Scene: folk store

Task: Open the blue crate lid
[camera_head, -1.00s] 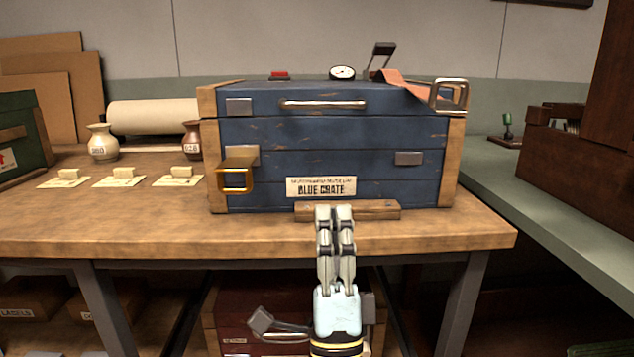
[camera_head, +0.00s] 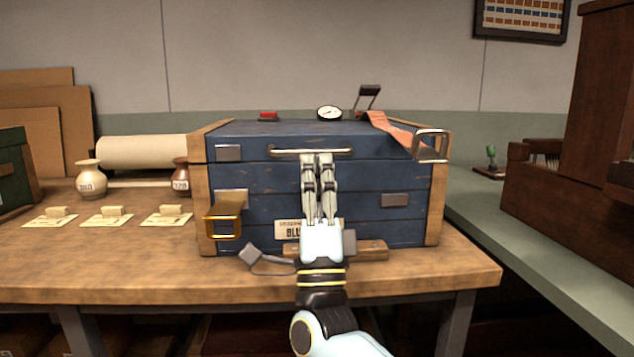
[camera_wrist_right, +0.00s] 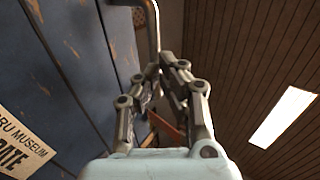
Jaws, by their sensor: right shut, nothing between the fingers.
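The blue crate (camera_head: 270,185) stands on the wooden workbench, its lid (camera_head: 290,131) down. A metal bar handle (camera_head: 275,153) runs along the front of the lid; it also shows in the right wrist view (camera_wrist_right: 152,25). My right gripper (camera_head: 317,157) is shut and empty, its fingertips in front of the handle; I cannot tell whether they touch it. An orange-brown strap (camera_head: 388,127) lies over the lid's right end by a metal buckle (camera_head: 432,146). My right gripper partly hides the label (camera_head: 288,229). My left gripper is not in view.
A red button (camera_head: 268,116), a gauge (camera_head: 329,113) and a lever (camera_head: 366,92) show behind the lid. Two vases, one of them pale (camera_head: 89,180), and several tags stand left on the workbench (camera_head: 130,265). A wooden block (camera_head: 372,250) lies before the crate.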

